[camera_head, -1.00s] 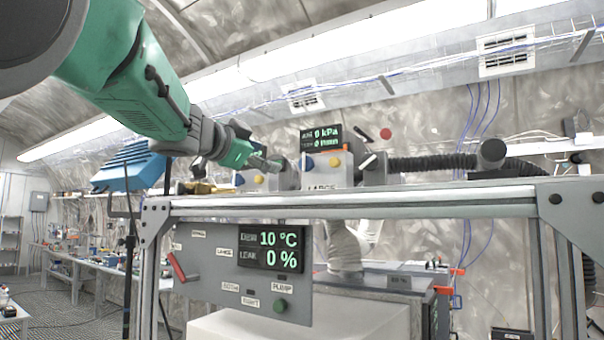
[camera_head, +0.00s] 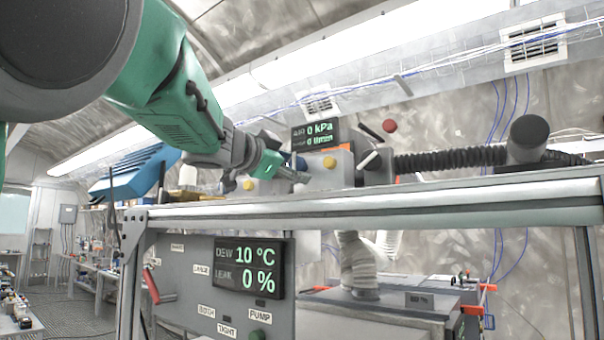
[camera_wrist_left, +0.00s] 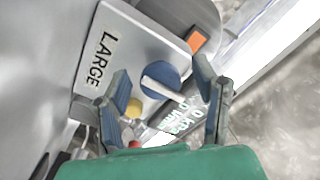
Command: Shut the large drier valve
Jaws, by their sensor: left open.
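A pale box labelled LARGE (camera_wrist_left: 112,50) carries a round blue knob (camera_wrist_left: 165,80) with a white bar handle and a yellow button (camera_wrist_left: 134,108). In the head view the box (camera_head: 345,168) stands on the shelf, partly hidden by my left gripper (camera_head: 292,172). The yellow button shows there, and only a bit of blue shows beside the fingers. In the left wrist view my left gripper (camera_wrist_left: 162,72) is open, its fingers on either side of the knob with gaps. Whether a finger touches the box is unclear. My right gripper is not in view.
A metal shelf (camera_head: 400,203) runs under the box. A ribbed black hose (camera_head: 440,161) and a white lever (camera_head: 370,158) are at its right. A small display (camera_head: 315,134) stands behind. A panel with a DEW readout (camera_head: 250,268) hangs below.

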